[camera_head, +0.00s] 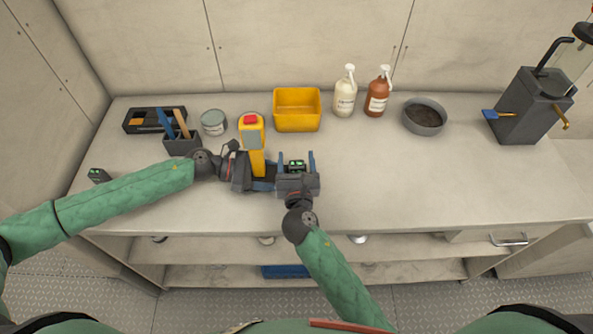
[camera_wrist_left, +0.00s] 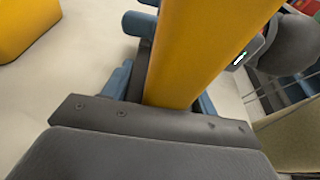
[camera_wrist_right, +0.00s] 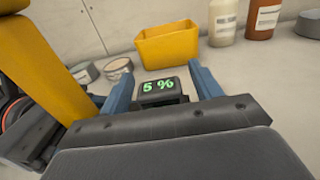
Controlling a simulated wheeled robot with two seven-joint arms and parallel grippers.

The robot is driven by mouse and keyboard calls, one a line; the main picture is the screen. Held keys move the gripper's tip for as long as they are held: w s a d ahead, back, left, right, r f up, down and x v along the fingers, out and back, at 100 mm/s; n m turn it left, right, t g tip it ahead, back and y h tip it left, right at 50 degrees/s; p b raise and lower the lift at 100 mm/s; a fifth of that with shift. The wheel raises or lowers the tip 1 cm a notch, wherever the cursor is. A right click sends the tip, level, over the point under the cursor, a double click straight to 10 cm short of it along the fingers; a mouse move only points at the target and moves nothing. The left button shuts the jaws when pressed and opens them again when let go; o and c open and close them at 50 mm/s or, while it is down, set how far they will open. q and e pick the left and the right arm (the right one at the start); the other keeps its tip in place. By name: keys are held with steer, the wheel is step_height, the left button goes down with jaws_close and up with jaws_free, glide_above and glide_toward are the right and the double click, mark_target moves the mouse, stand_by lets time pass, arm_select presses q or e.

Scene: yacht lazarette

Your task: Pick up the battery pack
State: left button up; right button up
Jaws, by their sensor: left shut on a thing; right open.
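A dark battery pack (camera_head: 296,165) with a green display sits between the blue fingers of my right gripper (camera_head: 297,161). My left gripper (camera_head: 262,172) is shut on a yellow handheld tool (camera_head: 255,158) with a red top, just left of the battery pack. Whether tool and battery pack touch is unclear. A second small dark block (camera_head: 98,175) with a green display lies at the far left.
Behind are a yellow bin (camera_head: 297,122), a tin (camera_head: 213,122), a tool holder (camera_head: 181,145) and a black tray (camera_head: 140,122). Two pump bottles (camera_head: 345,98) (camera_head: 377,98), a grey bowl (camera_head: 424,119) and a dark machine (camera_head: 535,108) stand right.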

steer(key=shift+w, duration=0.15)
steer(key=shift+c, duration=0.4)
steer(key=c, duration=1)
steer(key=shift+c, duration=0.2)
steer(key=shift+r, duration=0.1)
step_height(320, 180, up, 18)
arm_select(q)
steer(key=o, duration=1.3)
steer(key=shift+c, duration=0.2)
